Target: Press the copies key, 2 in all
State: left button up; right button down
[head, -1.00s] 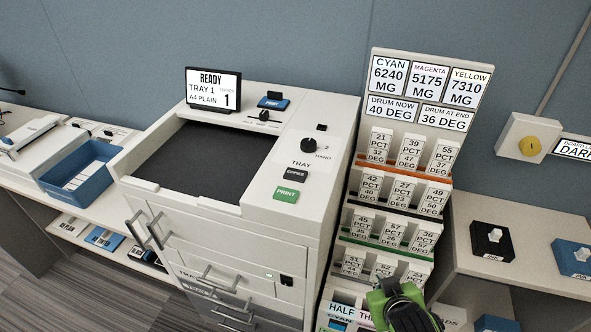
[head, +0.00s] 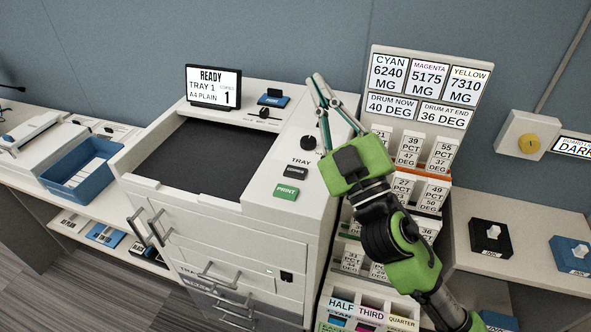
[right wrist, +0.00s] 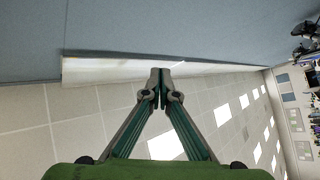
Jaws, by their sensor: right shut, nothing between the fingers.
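The black COPIES key (head: 295,172) sits on the right side of the printer's top panel, just above the green PRINT key (head: 285,192). The display (head: 213,87) reads READY, TRAY 1, A4 PLAIN, copies 1. My right gripper (head: 316,77) is raised above the panel's right edge, up and to the right of the COPIES key and apart from it. Its fingers are shut and empty; in the right wrist view the fingertips (right wrist: 160,72) meet. The arm hides part of the card rack. My left gripper is not in view.
The black tray knob (head: 309,143) stands on the panel near my right gripper. The sign board (head: 430,90) and card rack stand to the right. A blue bin (head: 75,185) is at the left. The panel around the COPIES key is clear.

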jog(key=s+a+r+n+g+y, duration=0.2)
jog(key=s+a+n+g+y, duration=0.25)
jog(key=a+n+g, duration=0.45)
jog(key=s+a+r+n+g+y, duration=0.1)
jog(key=s+a+n+g+y, duration=0.2)
jog(key=a+n+g+y, duration=0.6)
notch_tip(320, 180, down, 7)
jog(key=w+d+n+h, duration=0.2)
jog(key=n+h, duration=0.4)
jog(key=h, duration=0.2)
jog(key=w+d+f+t+h, duration=0.2)
jog(key=w+d+f+h, duration=0.4)
jog(key=w+d+h, duration=0.3)
jog(key=w+d, duration=0.1)
jog(key=d, duration=0.2)
jog(key=shift+w+d+m+t, duration=0.3)
jog(key=shift+d+m, duration=0.05)
jog(key=shift+m, duration=0.05)
jog(key=shift+f, duration=0.15)
